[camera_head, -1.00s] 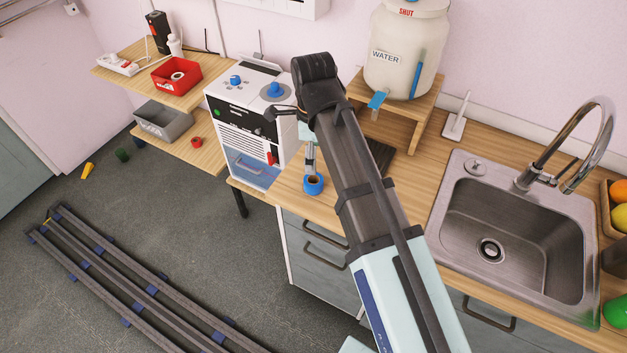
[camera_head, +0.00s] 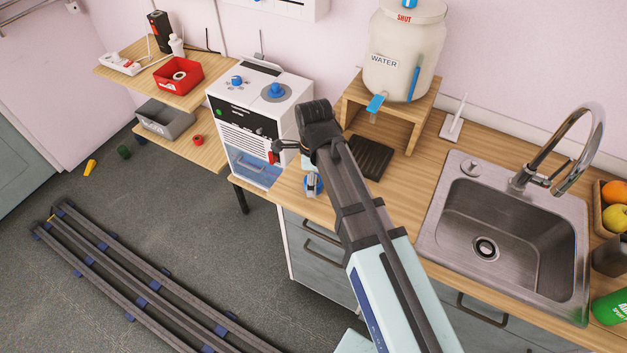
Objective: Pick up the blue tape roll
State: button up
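The blue tape roll (camera_head: 318,185) is on the wooden counter (camera_head: 428,185), near its front edge, just right of the white machine. It is partly covered by my gripper (camera_head: 311,186), which reaches down over it from behind the dark end of my arm. The gripper is small in this view and mostly hidden by the arm. I cannot tell whether its fingers are open, shut or touching the roll.
The white machine (camera_head: 243,135) stands close on the left. A dark ridged tray (camera_head: 371,158) lies right of my arm. The water container (camera_head: 404,50) stands on a wooden stand (camera_head: 412,130) behind. The sink (camera_head: 485,248) is at the right.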

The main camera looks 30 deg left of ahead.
jog(key=shift+f, duration=0.7)
jog(key=c, duration=1.3)
jog(key=shift+o, duration=0.2)
jog(key=shift+r, duration=0.15)
